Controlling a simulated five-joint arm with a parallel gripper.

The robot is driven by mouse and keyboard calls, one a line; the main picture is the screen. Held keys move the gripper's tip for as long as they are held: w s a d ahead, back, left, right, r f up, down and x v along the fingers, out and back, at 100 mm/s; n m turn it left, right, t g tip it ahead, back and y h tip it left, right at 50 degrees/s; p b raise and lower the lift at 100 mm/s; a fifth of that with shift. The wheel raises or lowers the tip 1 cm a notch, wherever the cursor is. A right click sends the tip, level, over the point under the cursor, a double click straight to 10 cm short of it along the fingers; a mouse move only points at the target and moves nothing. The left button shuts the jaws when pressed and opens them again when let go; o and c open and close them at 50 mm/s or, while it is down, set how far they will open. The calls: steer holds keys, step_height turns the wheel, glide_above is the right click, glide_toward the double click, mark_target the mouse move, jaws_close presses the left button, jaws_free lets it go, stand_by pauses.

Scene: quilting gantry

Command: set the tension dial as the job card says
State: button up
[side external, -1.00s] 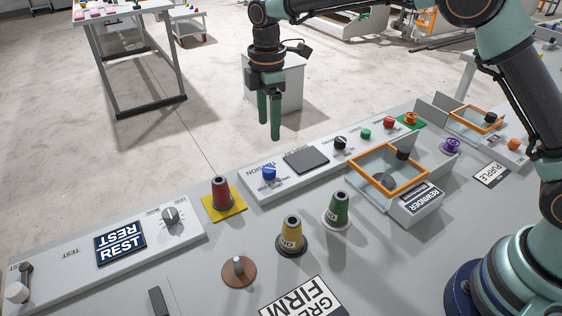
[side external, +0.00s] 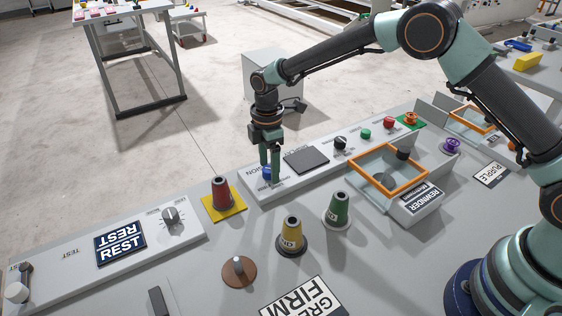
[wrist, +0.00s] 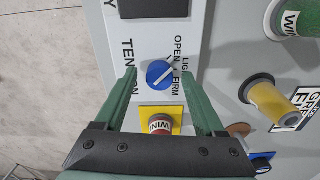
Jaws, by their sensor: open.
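The tension dial (wrist: 160,74) is a blue round knob with a diagonal white line on a light panel marked TENSION. Labels OPEN, "LIG" (cut off) and FIRM stand to its right in the wrist view; the line's upper end lies toward "LIG". In the side view the dial (side external: 265,172) is partly hidden by my fingers. My gripper (side external: 269,178) is open and points down at the dial, one finger on each side in the wrist view; contact cannot be told. The job card (side external: 300,304), cut off at the frame edge, reads "GRE" and "FIRM".
A red cone (side external: 221,194) on a yellow pad stands close left of the dial. Yellow (side external: 291,236) and green (side external: 337,210) cones stand in front. A dark square pad (side external: 306,160) and an orange-framed bin (side external: 389,168) lie to the right.

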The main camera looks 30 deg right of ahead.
jaws_close()
steer(key=shift+m, duration=0.3)
steer(key=m, duration=0.3)
steer(key=shift+m, duration=0.3)
steer(key=m, duration=0.4)
steer(key=shift+m, duration=0.3)
steer(key=m, duration=0.9)
